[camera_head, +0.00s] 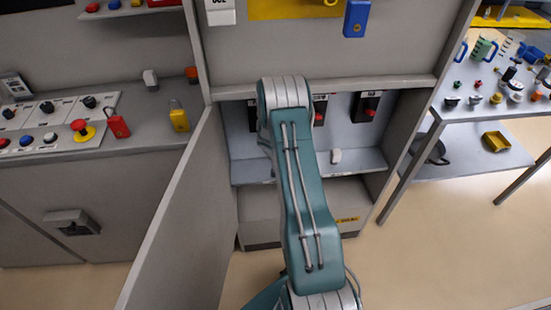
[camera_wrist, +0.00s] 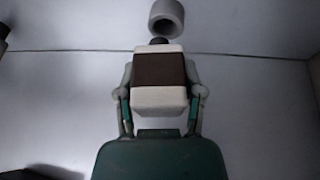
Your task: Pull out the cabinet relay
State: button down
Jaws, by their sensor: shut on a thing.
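The cabinet relay (camera_wrist: 160,98), as far as I can tell, is the white block with a dark brown band in the wrist view. My gripper (camera_wrist: 160,80) is shut on it, with one grey finger along each side. A small dark round part shows at the block's far end. Whether the block is still seated or free cannot be told. In the head view my arm reaches into the open cabinet (camera_head: 262,192) and hides my gripper and the relay.
A light grey ring-shaped part (camera_wrist: 166,17) is just beyond the block. Black switches with red parts (camera_head: 367,106) and a small white block (camera_head: 336,156) are right of my arm. The open cabinet door (camera_head: 182,225) stands at left. A workbench (camera_head: 470,165) is at right.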

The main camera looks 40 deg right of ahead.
jog(key=shift+r, duration=1.15)
